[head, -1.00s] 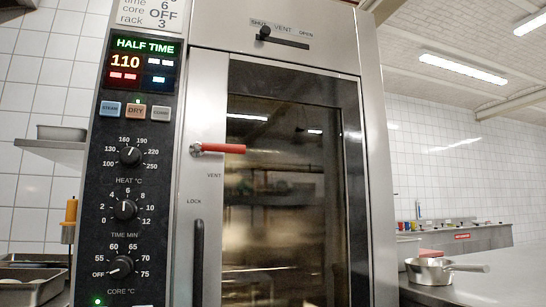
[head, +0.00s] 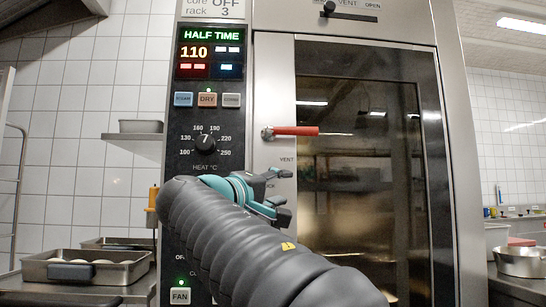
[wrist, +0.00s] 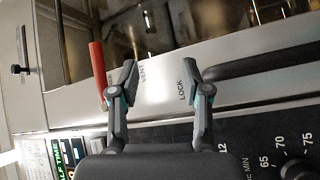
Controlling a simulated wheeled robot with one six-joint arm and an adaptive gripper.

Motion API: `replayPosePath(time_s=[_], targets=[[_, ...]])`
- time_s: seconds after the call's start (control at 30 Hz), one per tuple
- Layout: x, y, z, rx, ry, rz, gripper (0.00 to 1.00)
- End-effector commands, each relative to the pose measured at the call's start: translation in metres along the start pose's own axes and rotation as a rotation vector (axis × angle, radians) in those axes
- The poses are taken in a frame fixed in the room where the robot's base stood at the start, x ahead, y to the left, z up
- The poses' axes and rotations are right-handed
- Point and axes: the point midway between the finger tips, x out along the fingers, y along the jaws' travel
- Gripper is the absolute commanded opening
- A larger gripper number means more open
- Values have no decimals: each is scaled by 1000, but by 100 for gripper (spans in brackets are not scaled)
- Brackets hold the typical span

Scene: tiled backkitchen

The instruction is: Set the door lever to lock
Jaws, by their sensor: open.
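The door lever (head: 295,131) is a red handle on a metal pivot at the oven door's left edge. It points level to the right, above the VENT mark; the LOCK mark is lower and partly covered by my gripper in the head view. My gripper (head: 281,194) is open and empty in front of the door edge, below the lever. In the wrist view the red lever (wrist: 97,65) lies left of both fingers of my gripper (wrist: 159,78), outside them. The VENT and LOCK marks show near the fingers. I cannot tell whether the left finger touches the lever.
The black door handle (wrist: 262,63) runs just beyond the right finger in the wrist view. The control panel (head: 178,130) with knobs stands left of the door. A tray (head: 88,267) is at lower left and a saucepan (head: 520,262) at right.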

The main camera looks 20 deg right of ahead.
Motion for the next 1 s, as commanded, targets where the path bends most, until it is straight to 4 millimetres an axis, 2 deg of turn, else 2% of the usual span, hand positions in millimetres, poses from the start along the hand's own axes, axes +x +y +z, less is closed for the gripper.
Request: replayPosePath(time_s=[0.03, 0.1, 0.2, 0.4, 0.57, 1.0], targets=[[-2, 17, -14, 9, 2, 69, 47], [-7, 39, -27, 20, 1, 154, 47], [-12, 60, -38, 33, -2, 238, 47], [-11, 77, -44, 43, -8, 297, 47], [10, 84, -43, 41, -10, 297, 47], [86, 107, -42, 41, -9, 295, 47]])
